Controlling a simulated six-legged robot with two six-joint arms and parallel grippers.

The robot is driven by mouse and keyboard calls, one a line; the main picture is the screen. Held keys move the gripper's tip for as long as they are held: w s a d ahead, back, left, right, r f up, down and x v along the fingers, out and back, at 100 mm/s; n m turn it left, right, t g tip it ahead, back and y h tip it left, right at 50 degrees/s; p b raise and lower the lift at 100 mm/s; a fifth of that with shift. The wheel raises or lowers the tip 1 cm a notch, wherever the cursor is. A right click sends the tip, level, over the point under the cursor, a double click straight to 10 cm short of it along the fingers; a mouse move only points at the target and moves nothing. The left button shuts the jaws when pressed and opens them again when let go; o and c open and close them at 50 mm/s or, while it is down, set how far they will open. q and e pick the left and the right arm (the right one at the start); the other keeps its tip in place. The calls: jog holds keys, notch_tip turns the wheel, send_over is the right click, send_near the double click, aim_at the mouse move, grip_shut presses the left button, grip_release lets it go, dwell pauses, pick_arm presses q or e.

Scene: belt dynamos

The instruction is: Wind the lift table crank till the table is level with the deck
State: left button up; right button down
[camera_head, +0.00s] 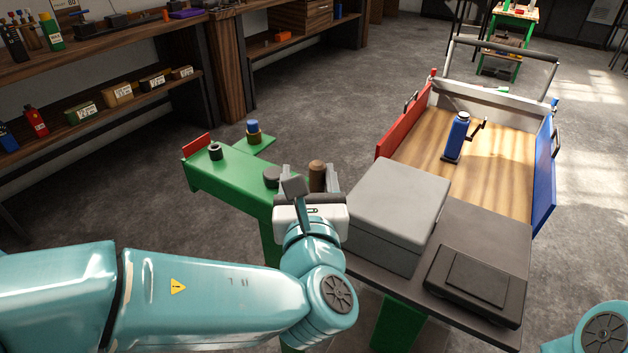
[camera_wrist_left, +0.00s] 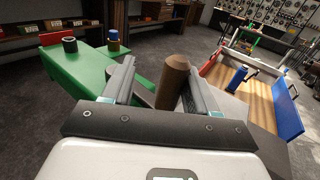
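A brown wooden cylindrical handle (camera_head: 317,174), which looks like the crank's grip, stands upright beside the grey box. My left gripper (camera_head: 310,184) is at it with fingers spread. In the left wrist view the handle (camera_wrist_left: 173,82) is between the fingers, nearer the right one; I cannot tell if it touches. The crank's arm is hidden behind my gripper. The dark table top (camera_head: 485,232) bears a large grey box (camera_head: 397,205) and a flat black case (camera_head: 476,284). Beyond it is the wooden deck (camera_head: 425,150). My right gripper is out of view.
A green bench (camera_head: 232,180) at left carries a dark ring (camera_head: 215,151), a blue-topped cylinder (camera_head: 253,131) and a dark disc (camera_head: 272,177). The deck has a red side (camera_head: 404,124), a blue side (camera_head: 544,175) and a blue cranked device (camera_head: 457,137). Grey floor is clear behind the bench.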

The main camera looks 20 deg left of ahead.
pick_arm(q)
jog(key=shift+d, duration=0.15)
jog(key=shift+d+f, duration=0.1)
dwell(0.6)
